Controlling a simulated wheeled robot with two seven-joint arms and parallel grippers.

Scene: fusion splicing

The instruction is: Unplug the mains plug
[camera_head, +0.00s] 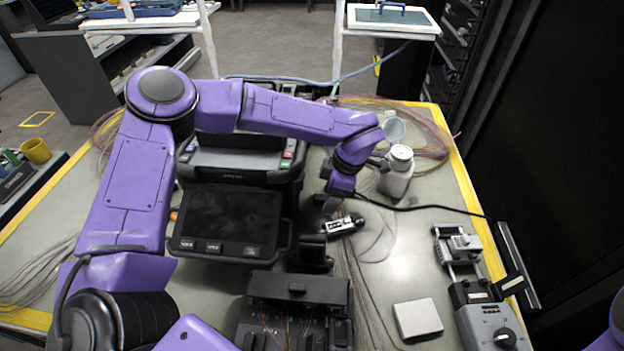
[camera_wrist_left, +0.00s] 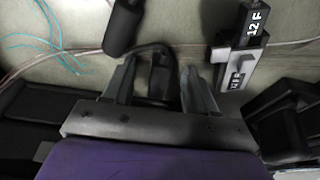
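My left gripper (camera_head: 334,204) reaches down over the bench, just right of the splicer with the dark screen (camera_head: 230,218). In the left wrist view its two grey fingers (camera_wrist_left: 158,88) stand apart. A black piece (camera_wrist_left: 160,78), which looks like the plug, lies between them with a gap on each side. A black cable (camera_wrist_left: 150,48) arches beside it. In the head view the black cable (camera_head: 425,207) runs from the gripper to the right edge of the bench. The plug itself is hidden there by the gripper. My right gripper is out of view.
A small black-and-white device (camera_head: 342,225), marked 12F in the wrist view (camera_wrist_left: 240,60), lies close to the gripper. A white bottle (camera_head: 396,178) stands just right. A white box (camera_head: 418,318) and a grey instrument (camera_head: 490,325) are at the front right.

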